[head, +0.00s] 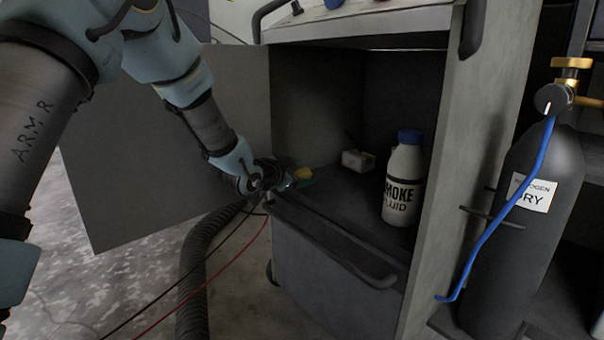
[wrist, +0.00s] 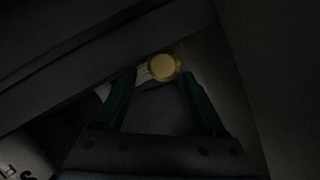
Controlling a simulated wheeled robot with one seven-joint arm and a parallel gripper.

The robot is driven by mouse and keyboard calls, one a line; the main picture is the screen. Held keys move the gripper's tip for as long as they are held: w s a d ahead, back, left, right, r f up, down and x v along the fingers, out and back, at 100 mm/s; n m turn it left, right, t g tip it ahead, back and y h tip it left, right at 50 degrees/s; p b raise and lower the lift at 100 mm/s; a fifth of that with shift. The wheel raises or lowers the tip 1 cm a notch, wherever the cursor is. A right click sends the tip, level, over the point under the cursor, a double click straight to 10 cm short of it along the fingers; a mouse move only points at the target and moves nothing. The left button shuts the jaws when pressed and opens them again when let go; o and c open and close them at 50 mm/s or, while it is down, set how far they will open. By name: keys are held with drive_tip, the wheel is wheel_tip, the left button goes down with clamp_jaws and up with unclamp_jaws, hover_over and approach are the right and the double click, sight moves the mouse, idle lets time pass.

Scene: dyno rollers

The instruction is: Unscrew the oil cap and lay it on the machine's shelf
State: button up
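A round yellow cap (wrist: 164,67), which looks like the oil cap, is between or just beyond my fingertips in the wrist view. It also shows as a small yellow patch in the head view (head: 304,173), inside the open cabinet at its left. My gripper (wrist: 160,73) is open, its two dark green fingers apart on either side of the cap, with a gap at least on the right. Whether the left fingertip touches is too dark to tell. The cabinet's dark shelf (head: 345,205) lies beside and right of my gripper; my wrist hides part of its left front corner.
A white bottle of smoke fluid (head: 403,185) with a blue cap stands on the shelf at right. A small pale box (head: 357,161) sits further back. A dark gas cylinder (head: 525,215) stands right, outside.

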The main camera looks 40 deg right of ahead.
drive_tip(key=shift+o, duration=0.4)
drive_tip(key=shift+a, duration=0.1)
drive_tip(key=shift+s+a+r, duration=0.1)
drive_tip(key=shift+a+r, duration=0.05)
drive_tip(key=shift+a, duration=0.1)
drive_tip(key=p+v, duration=0.4)
drive_tip(key=v, duration=0.6)
